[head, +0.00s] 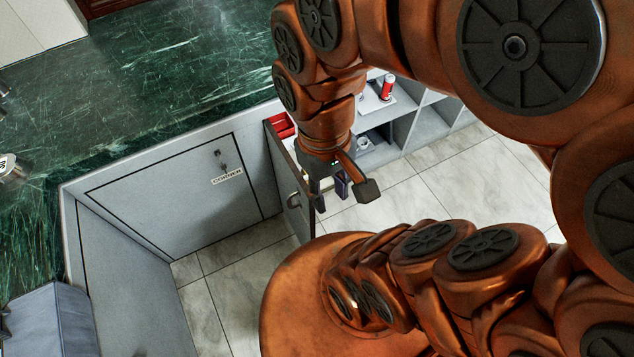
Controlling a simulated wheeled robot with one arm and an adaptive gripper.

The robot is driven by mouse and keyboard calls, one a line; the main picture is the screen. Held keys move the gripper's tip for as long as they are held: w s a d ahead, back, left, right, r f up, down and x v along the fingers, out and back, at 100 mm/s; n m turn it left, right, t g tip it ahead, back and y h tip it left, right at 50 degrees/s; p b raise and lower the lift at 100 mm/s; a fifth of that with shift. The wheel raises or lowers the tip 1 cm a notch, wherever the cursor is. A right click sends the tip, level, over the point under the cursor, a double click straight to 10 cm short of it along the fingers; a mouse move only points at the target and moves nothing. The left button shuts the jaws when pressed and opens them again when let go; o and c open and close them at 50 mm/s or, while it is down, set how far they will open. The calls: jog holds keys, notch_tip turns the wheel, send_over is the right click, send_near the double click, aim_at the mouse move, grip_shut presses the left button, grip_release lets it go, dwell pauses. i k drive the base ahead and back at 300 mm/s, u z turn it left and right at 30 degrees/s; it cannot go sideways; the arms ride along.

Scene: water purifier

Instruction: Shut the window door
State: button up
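A grey cabinet door (287,180) stands swung open, seen nearly edge-on, beside an open compartment. It has a small handle (294,201) near its lower part. No label shows on it, so I cannot confirm that it is the window door. My gripper (343,193) points down just right of this door, its fingers spread, with nothing seen between them. Its left finger overlaps the door's edge in the picture; I cannot tell whether they touch. My wrist hides part of the compartment behind.
A closed door labelled CORNER (190,205) is left of the open one. A green marble counter (150,80) lies above. Open shelves (405,135) at right hold a red can (387,88); a red item (281,125) sits behind the door. Tiled floor (465,180) is clear at right.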

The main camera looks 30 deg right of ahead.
aim_at(299, 211)
jog(key=u, duration=0.2)
jog(key=k, duration=1.15)
jog(key=u, duration=1.5)
jog(key=i, duration=1.05)
jog(key=z, duration=0.75)
